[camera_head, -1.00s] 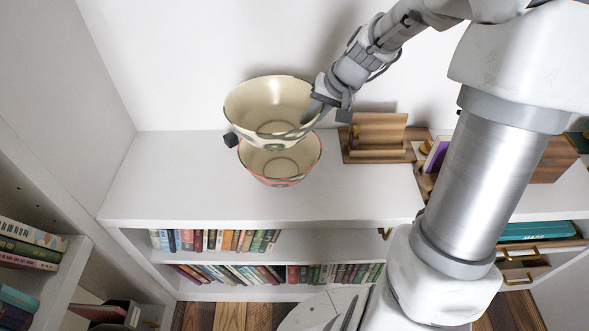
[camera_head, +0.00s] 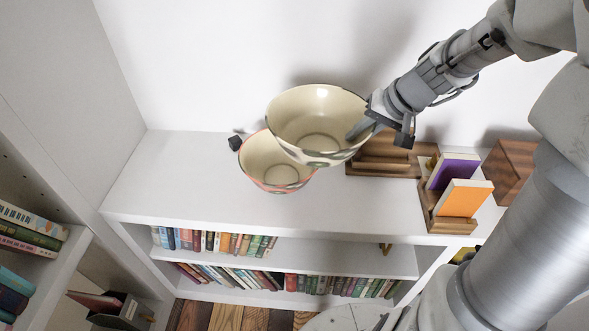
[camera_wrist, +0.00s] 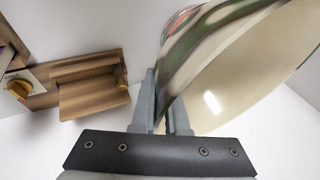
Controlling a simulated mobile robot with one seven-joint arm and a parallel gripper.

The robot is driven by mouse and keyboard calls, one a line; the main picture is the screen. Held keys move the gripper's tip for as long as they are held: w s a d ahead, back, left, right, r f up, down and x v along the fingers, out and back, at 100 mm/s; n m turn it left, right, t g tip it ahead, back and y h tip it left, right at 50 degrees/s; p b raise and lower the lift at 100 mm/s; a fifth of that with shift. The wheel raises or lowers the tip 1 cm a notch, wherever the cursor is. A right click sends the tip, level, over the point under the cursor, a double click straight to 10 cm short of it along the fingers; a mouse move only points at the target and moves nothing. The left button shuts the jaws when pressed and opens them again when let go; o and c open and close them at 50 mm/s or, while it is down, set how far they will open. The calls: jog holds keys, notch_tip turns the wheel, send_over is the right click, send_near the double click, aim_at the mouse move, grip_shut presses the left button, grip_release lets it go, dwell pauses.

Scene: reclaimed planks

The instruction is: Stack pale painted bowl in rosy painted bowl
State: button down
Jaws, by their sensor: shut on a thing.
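The pale painted bowl (camera_head: 318,116) is cream inside with a dark patterned rim. My gripper (camera_head: 376,122) is shut on its right rim and holds it in the air, slightly tilted. In the wrist view the fingers (camera_wrist: 165,115) pinch the wall of the pale bowl (camera_wrist: 245,65). The rosy painted bowl (camera_head: 265,172), cream inside with a pink rim, stands upright on the white shelf top, lower and to the left. The pale bowl covers the rosy bowl's upper right part in the head view. A sliver of a pink rim shows behind the pale bowl in the wrist view.
A wooden holder (camera_head: 385,158), a book rack with purple (camera_head: 453,171) and orange (camera_head: 464,198) books, and a wooden box (camera_head: 510,168) stand to the right. The left shelf top (camera_head: 165,180) is clear.

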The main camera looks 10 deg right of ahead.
aim_at(319, 131)
jog(key=w+a+f, duration=0.2)
jog(key=w+a+f+b, duration=0.1)
jog(key=w+a+f, duration=0.1)
jog(key=w+a, duration=0.1)
jog(key=w+a+f+b, duration=0.1)
jog(key=w+a+f, duration=0.1)
jog(key=w+a, duration=0.1)
jog(key=shift+f, duration=0.35)
jog(key=shift+w+f+b, duration=0.1)
jog(key=shift+f+b, duration=0.7)
jog(key=shift+f, duration=1.2)
jog(key=shift+f, duration=0.15)
jog(key=shift+f+b, duration=0.5)
jog(key=shift+b, duration=0.1)
jog(key=c, duration=1.2)
grip_release()
jog(key=shift+r, duration=0.1)
